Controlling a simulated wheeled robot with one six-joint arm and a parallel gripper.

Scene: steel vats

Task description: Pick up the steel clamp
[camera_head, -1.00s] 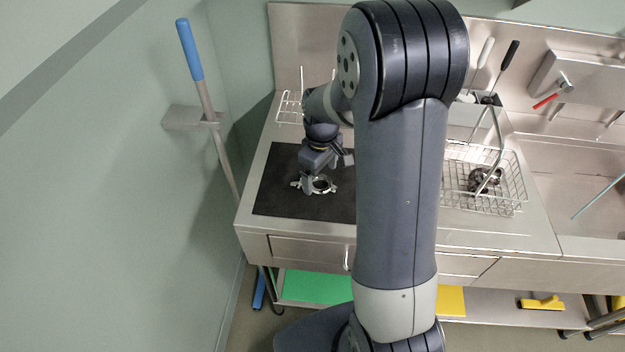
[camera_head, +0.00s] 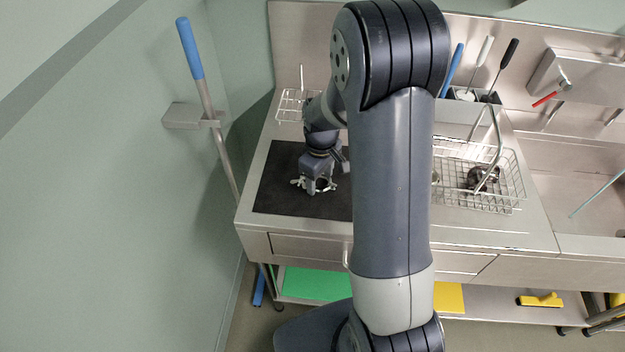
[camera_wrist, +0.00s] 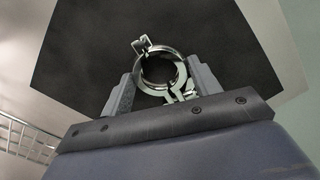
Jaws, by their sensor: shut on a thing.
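The steel clamp is a shiny ring with small projecting lugs. In the wrist view the clamp (camera_wrist: 143,47) sits between the two fingers of my gripper (camera_wrist: 160,85), which are shut on it. In the head view my gripper (camera_head: 316,188) points down over the black mat, and the clamp (camera_head: 328,184) shows around the fingertips, partly hidden by them. I cannot tell whether the clamp touches the mat or is just above it.
The black mat (camera_head: 276,190) lies on the steel counter (camera_head: 252,212). A wire basket (camera_head: 510,190) stands to the right of my arm, and a small wire rack (camera_head: 289,106) stands behind the mat. A blue-handled tool (camera_head: 190,50) leans in a wall bracket at left.

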